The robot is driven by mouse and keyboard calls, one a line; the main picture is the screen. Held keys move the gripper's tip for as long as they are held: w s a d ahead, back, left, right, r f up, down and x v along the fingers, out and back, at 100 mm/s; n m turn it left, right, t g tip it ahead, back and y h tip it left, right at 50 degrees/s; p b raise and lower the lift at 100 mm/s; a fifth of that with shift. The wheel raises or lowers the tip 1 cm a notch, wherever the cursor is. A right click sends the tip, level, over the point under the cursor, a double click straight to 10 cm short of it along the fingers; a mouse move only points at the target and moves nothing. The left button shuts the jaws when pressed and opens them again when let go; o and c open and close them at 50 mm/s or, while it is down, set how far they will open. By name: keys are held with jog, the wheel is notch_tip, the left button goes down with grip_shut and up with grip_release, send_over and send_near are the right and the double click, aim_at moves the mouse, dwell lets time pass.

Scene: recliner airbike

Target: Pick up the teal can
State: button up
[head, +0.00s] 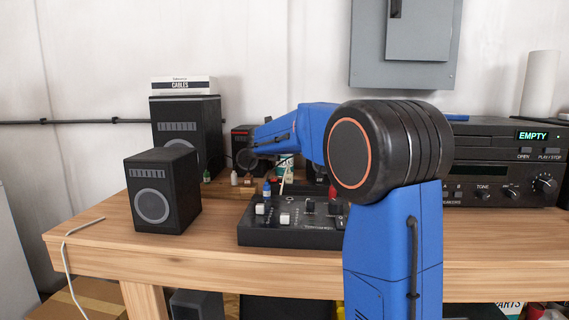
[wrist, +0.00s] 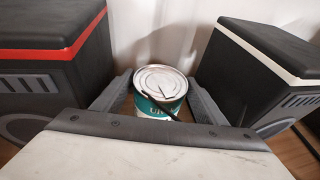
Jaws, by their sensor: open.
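The teal can (wrist: 160,90) stands upright in the wrist view, with a pale metal lid and a teal and white label. Its lower part is hidden behind my gripper's near edge. My gripper (wrist: 158,82) is open, with one dark finger on the left and one on the right of the can. I cannot tell whether either finger touches it. A thin dark stick-like thing crosses the front of the can.
Dark speakers stand close on both sides in the wrist view, one red-edged (wrist: 50,50) and one white-edged (wrist: 265,55). A wall is behind the can. In the head view, a black mixer (head: 290,236) and a front speaker (head: 162,190) stand on the wooden bench (head: 90,240).

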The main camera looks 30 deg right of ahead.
jog(key=c, duration=1.2)
jog(key=shift+r, duration=0.1)
jog(key=shift+r, duration=0.1)
notch_tip(320, 180, up, 20)
dwell(0.8)
